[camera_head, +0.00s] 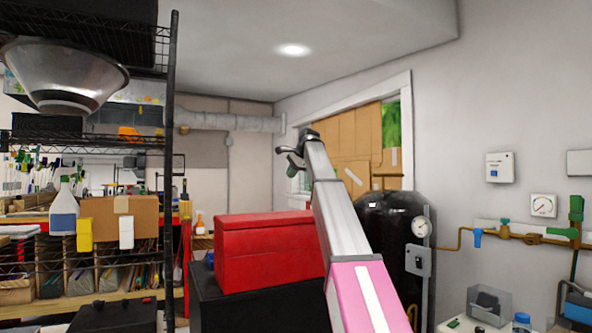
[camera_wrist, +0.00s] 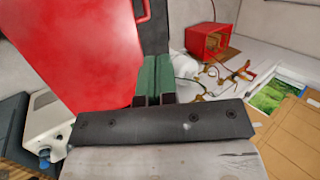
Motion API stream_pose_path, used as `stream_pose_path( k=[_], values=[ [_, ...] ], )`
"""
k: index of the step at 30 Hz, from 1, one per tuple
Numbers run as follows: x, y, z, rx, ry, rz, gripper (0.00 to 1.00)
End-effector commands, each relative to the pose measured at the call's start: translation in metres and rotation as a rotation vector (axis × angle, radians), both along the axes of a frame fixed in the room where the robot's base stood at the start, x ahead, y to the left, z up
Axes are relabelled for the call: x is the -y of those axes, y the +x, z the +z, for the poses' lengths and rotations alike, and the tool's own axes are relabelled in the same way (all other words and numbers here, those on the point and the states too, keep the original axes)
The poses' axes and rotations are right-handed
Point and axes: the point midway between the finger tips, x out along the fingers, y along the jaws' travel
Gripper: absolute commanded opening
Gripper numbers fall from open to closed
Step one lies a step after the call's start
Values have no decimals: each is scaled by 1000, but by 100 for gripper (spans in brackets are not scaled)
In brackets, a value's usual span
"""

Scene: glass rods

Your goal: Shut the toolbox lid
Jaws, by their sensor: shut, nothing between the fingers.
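The red toolbox (camera_head: 262,262) stands on a black cabinet in the head view, left of my arm. Its lid (camera_head: 258,222) looks down on the body, and I see no open gap from this side. My gripper (camera_wrist: 154,62) shows there as two green fingers, shut together and empty, beside the red face. I cannot tell whether they touch it.
The black cabinet (camera_head: 255,313) is under the toolbox. A dark tank (camera_head: 385,225) with a gauge stands right of my arm. Wire shelving (camera_head: 170,120) stands at left. Pipes and valves (camera_head: 510,232) run along the right wall.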

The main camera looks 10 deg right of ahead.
Motion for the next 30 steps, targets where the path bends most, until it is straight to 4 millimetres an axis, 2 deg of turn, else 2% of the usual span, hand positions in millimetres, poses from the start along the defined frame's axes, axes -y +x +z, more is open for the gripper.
stream_pose_path(
  k=[3, 12, 15, 19, 30],
  values=[
    [-5, 18, -13, -1, 0, 0, 0],
    [-16, 51, -46, 0, 0, 0, 0],
    [-20, 63, -57, -64, -20, 1, 0],
    [-23, 72, -74, -136, -43, 1, 0],
    [-29, 92, -126, -131, -42, 0, 0]
  ],
)
